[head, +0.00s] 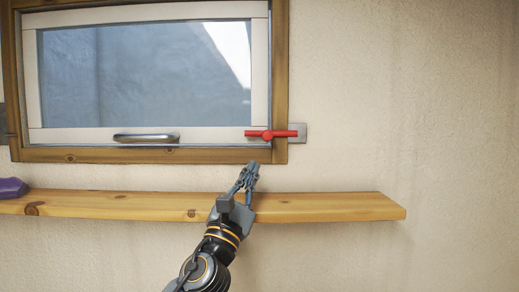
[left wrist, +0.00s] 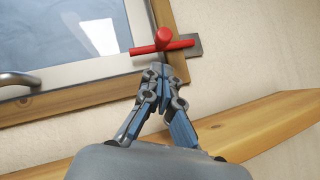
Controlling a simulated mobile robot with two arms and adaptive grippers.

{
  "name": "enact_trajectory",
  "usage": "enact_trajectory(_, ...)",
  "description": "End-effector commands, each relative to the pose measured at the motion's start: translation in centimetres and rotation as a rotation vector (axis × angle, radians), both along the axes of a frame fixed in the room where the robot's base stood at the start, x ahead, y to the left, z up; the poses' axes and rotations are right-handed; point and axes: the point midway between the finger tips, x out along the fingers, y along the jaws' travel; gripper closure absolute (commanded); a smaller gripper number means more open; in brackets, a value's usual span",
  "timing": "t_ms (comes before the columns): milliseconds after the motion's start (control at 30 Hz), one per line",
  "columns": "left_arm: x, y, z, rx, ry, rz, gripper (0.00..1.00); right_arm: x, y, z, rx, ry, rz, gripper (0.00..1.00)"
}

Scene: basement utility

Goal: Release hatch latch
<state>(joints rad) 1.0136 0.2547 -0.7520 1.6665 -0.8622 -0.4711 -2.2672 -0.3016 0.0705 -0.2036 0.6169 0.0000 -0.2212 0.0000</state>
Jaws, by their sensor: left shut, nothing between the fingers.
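The hatch latch (head: 268,134) is a red handle lying level across the lower right corner of the hatch frame. Its right end overlaps a grey plate (head: 301,132) on the wall side. It also shows in the left wrist view (left wrist: 163,41). The hatch (head: 150,80) is a white-framed window inside a wooden surround, and it looks closed. My left gripper (head: 251,168) is shut and empty, just below the latch and in front of the shelf. In the left wrist view its fingertips (left wrist: 158,70) appear just under the red handle; I cannot tell whether they touch. My right gripper is out of view.
A wooden shelf (head: 340,207) runs along the wall below the hatch, behind my left gripper. A purple object (head: 12,188) sits at its left end. A metal pull handle (head: 146,137) is on the hatch's lower rail. The wall to the right is bare.

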Motion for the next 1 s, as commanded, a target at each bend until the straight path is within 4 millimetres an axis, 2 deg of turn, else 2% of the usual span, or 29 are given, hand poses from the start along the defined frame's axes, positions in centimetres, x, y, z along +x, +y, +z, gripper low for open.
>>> enact_trajectory(33,0.7,-0.4,1.1,-0.001,0.001,-0.001,1.0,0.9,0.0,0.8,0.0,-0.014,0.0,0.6)
enact_trajectory(133,2.0,-0.9,2.1,-0.003,0.001,-0.001,1.0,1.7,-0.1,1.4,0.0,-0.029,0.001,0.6)
enact_trajectory(400,4.2,-1.8,3.6,-0.001,0.002,-0.001,1.0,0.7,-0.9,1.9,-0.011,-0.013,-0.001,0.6)
enact_trajectory(600,4.6,-2.0,3.8,0.0,0.001,-0.001,1.0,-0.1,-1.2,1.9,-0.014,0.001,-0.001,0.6)
enact_trajectory(1000,4.8,-1.9,3.8,0.009,0.0,-0.001,1.0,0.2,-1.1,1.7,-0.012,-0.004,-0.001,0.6)
